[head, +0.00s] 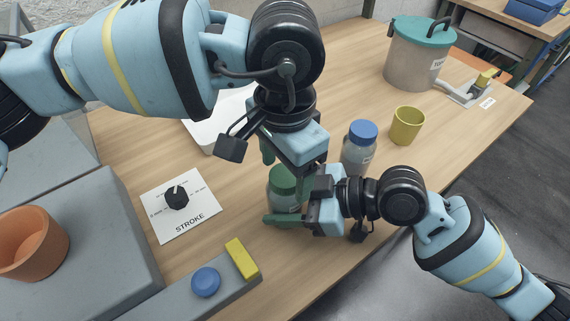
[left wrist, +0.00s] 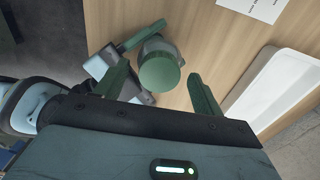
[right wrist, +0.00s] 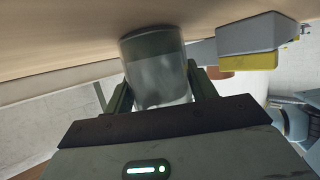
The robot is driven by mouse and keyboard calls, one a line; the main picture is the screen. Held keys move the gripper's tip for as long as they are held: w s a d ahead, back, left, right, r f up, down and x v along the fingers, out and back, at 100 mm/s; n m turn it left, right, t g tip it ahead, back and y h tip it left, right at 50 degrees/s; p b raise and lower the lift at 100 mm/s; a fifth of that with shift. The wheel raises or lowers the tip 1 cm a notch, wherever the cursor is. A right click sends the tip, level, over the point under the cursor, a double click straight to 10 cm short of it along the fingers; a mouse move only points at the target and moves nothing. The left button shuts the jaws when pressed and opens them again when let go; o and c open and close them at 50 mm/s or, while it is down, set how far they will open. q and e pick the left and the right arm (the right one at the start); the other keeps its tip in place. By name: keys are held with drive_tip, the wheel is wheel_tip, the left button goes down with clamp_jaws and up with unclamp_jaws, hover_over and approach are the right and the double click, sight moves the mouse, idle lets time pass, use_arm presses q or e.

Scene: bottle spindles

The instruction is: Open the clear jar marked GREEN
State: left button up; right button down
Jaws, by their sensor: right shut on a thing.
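The clear jar (head: 283,200) with a green lid (head: 281,179) stands upright near the front edge of the table. My right gripper (head: 282,210) is shut on the jar's body from the side. In the right wrist view the clear jar wall (right wrist: 157,75) sits between its fingers. My left gripper (head: 288,168) points down above the lid, with its fingers apart. In the left wrist view the round lid (left wrist: 160,73) shows between and beyond the open fingers, and I see no contact. Any GREEN marking on the jar is hidden.
A blue-capped jar (head: 359,147) stands close behind my right gripper, with a yellow cup (head: 407,126) beyond. A white tray (head: 205,134) lies behind my left arm. A STROKE dial card (head: 180,205) is at left. A large teal-lidded pot (head: 416,60) stands at the back.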

use_arm(q)
drive_tip(key=shift+d+r, duration=0.1)
drive_tip(key=shift+r, duration=3.3)
drive_tip(key=shift+c, duration=0.3)
drive_tip(key=shift+r, duration=0.65)
drive_tip(key=shift+f, duration=4.05)
drive_tip(key=shift+c, duration=0.5)
drive_tip(key=c, duration=0.9)
drive_tip(key=o, duration=1.1)
drive_tip(key=shift+c, duration=0.2)
drive_tip(key=shift+r, duration=0.1)
